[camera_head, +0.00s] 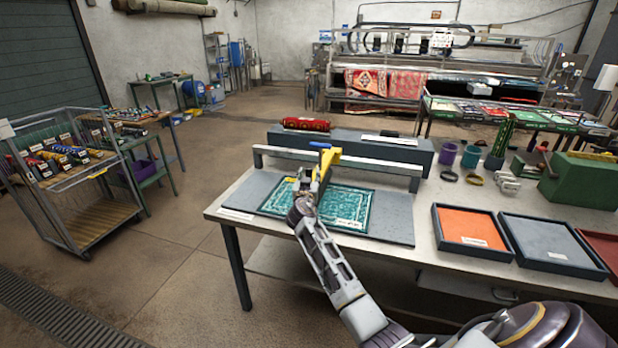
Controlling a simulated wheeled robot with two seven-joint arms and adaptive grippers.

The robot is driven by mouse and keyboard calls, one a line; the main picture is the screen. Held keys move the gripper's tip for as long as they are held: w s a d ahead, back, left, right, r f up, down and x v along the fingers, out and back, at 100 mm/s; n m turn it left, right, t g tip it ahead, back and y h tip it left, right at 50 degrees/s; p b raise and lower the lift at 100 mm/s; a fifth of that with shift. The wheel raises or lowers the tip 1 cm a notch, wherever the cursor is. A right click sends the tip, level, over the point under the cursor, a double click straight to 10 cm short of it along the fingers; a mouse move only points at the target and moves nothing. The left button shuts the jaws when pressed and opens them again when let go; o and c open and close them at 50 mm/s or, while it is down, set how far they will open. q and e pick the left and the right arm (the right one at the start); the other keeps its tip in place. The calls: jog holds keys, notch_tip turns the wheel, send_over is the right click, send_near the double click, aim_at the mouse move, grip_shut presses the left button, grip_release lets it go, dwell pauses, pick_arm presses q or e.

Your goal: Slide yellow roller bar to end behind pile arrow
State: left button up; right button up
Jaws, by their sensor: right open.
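A teal patterned rug (343,208) lies on a grey board (392,216) on the workbench. A grey rail (375,168) spans the board behind the rug. A yellow part (329,160), likely the roller bar's carriage or handle, sits at the rail left of its middle, with a blue piece on top. My right gripper (317,177) is open, just in front of the yellow part and above the rug. It hides the yellow part's lower area, so I cannot tell whether they touch. I cannot make out the pile arrow. My left gripper is not in view.
A long grey box (350,147) with a red rolled rug (306,124) stands behind the rail. Trays with orange (468,226) and grey (543,240) inserts sit at right. Cups and a green box (582,181) stand at the back right.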

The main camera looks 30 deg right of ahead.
grip_shut()
dwell(0.4)
